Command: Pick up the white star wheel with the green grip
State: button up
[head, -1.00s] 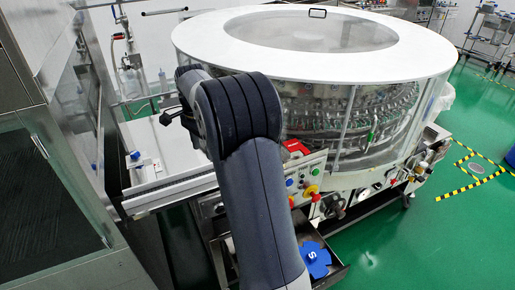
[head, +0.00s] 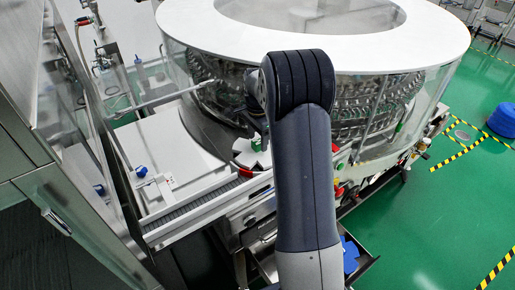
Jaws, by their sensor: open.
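The white star wheel (head: 248,158) lies beside the glass-walled rotary washer, near the end of the conveyor, just left of my arm. Its green grip (head: 256,142) stands up from it. My arm covers its right side. My gripper (head: 247,116) shows only as a small dark part at the left edge of my arm, above and slightly behind the grip in the picture. It is open and apart from the wheel. Most of it is hidden behind my arm links.
The rotary washer's white ring top (head: 200,22) fills the back. A conveyor rail (head: 195,205) and a plate with a blue knob (head: 140,172) lie left. A blue piece (head: 350,254) sits in a drawer below. A blue drum (head: 503,120) stands on open green floor at right.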

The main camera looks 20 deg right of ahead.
jog(key=shift+f, duration=0.9)
jog(key=shift+c, duration=0.2)
jog(key=shift+r, duration=0.1)
grip_shut()
